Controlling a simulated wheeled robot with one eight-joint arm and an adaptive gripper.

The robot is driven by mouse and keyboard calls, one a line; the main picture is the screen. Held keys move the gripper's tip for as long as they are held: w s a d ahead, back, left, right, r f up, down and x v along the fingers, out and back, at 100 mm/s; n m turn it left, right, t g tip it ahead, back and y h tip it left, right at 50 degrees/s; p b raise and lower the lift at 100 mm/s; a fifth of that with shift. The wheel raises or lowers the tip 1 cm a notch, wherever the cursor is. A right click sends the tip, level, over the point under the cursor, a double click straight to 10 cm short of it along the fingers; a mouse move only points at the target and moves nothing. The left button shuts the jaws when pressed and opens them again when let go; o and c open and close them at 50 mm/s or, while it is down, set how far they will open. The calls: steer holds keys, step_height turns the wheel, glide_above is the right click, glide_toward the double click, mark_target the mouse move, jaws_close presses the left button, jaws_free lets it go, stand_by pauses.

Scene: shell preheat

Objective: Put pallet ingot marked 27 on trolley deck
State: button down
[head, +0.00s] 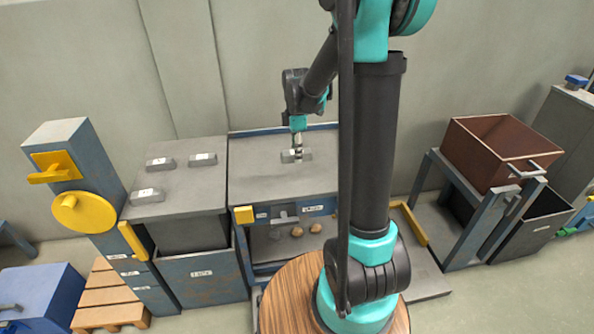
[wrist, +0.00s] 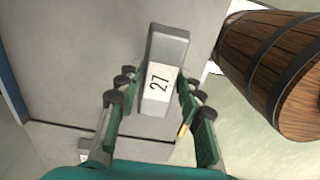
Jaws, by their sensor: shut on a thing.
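In the head view my gripper (head: 297,142) points down with the grey ingot (head: 304,155) over the middle bench's flat grey top (head: 255,165). I cannot tell whether the ingot touches that top. A low grey platform with a yellow bar (head: 412,224) stands right of my arm and is partly hidden. I cannot tell which surface is the trolley deck.
Several labelled ingots (head: 203,159) lie on the left grey top (head: 180,202). A yellow-handled post (head: 68,165) stands farther left, by a wooden pallet (head: 110,312). A brown open box (head: 490,150) sits on a frame at right. The middle top is clear around the held ingot.

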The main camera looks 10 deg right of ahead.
mark_target(296, 178)
steer(key=shift+f, duration=4.35)
steer(key=shift+f, duration=0.1)
steer(key=c, duration=1)
jaws_free()
step_height(296, 178, up, 12)
steer(key=shift+s+r, duration=0.1)
steer(key=s+d+f+m+t, duration=0.1)
steer(key=s+f+m, duration=0.1)
steer(key=s+m, duration=0.4)
steer(key=s+d+f+m+t, duration=0.1)
steer(key=s+f+m, duration=0.1)
steer(key=s+m, duration=0.4)
steer(key=s+d+f+m+t, duration=0.2)
steer(key=s+m, duration=0.4)
steer(key=s, duration=0.3)
steer(key=shift+s+f, duration=0.15)
steer(key=shift+s, duration=0.05)
